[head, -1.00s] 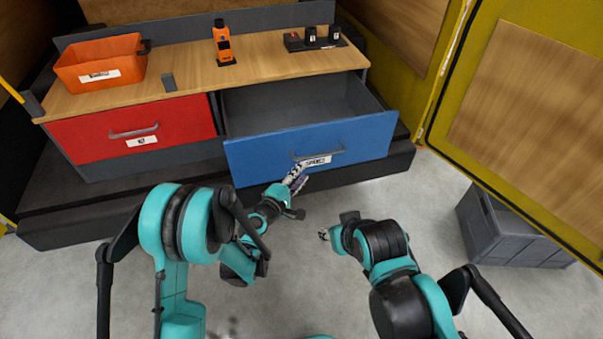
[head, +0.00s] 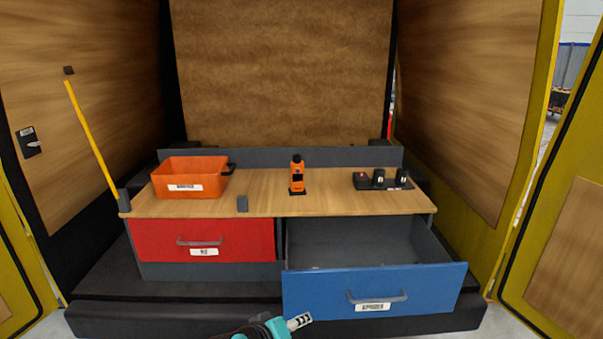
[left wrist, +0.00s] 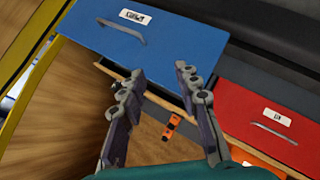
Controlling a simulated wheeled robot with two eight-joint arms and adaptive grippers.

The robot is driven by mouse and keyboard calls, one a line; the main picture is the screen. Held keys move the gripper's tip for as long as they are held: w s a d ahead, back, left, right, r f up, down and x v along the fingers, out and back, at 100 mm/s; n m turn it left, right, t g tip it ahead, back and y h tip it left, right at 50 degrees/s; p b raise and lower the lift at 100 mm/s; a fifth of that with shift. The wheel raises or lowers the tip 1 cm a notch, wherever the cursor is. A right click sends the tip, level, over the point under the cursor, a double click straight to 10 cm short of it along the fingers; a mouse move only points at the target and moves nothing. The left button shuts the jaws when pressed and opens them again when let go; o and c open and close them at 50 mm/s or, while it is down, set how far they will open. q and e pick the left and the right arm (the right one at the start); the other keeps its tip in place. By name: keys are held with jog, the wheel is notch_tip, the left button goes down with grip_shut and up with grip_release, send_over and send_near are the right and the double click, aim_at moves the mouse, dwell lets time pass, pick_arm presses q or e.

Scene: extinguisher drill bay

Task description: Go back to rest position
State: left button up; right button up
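My left gripper (head: 300,321) shows at the bottom of the head view, low and just in front of the blue drawer (head: 373,290). The left wrist view shows this gripper (left wrist: 159,76) with its two fingers spread and nothing between them. The blue drawer (left wrist: 150,38) also shows there, beyond the fingers, with its handle apart from them. The drawer is pulled out, and the visible part of its inside looks empty; the part behind its front is hidden. My right gripper is out of both current views.
The red drawer (head: 205,240) beside it is shut. On the wooden worktop (head: 270,205) stand an orange bin (head: 190,180), an orange device (head: 297,176) and a black holder with small items (head: 382,181). A yellow pole (head: 90,132) leans at the left.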

pick_arm(q)
jog(key=s+a+f+m+g+y, duration=0.2)
jog(key=s+a+y, duration=0.4)
jog(key=s+a, duration=1)
jog(key=shift+s+a+m, duration=0.3)
jog(key=shift+s+m, duration=0.2)
jog(key=shift+m, duration=0.1)
